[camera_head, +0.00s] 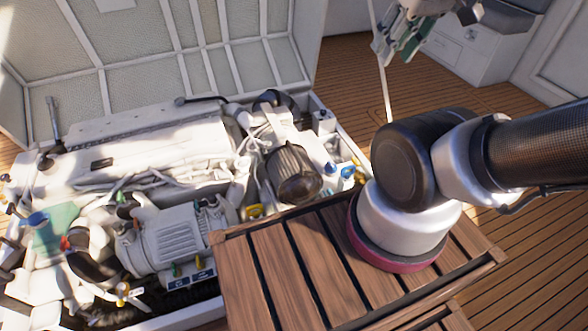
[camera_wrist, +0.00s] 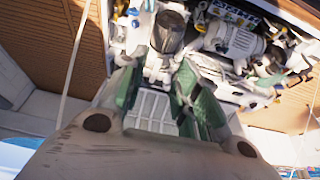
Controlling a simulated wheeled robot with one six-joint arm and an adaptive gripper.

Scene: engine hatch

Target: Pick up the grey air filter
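The grey air filter (camera_head: 292,172) is a dark, ribbed cylinder with a rounded, shiny end. It sits at the right side of the engine in the head view, and shows at the top middle of the wrist view (camera_wrist: 168,31). My gripper (camera_head: 397,48) is up at the top of the head view, right of the filter and well apart from it. In the wrist view its green-padded fingers (camera_wrist: 158,76) stand apart with nothing held between them. The filter lies beyond the fingertips. Part of the gripper is cut off by the head view's top edge.
The white engine (camera_head: 150,145) with hoses and pipes fills the open bay. The raised hatch lid (camera_head: 130,75) stands behind it. A slatted wooden panel (camera_head: 285,260) lies in front of the filter. A thin pale pole (camera_head: 381,75) stands near my gripper.

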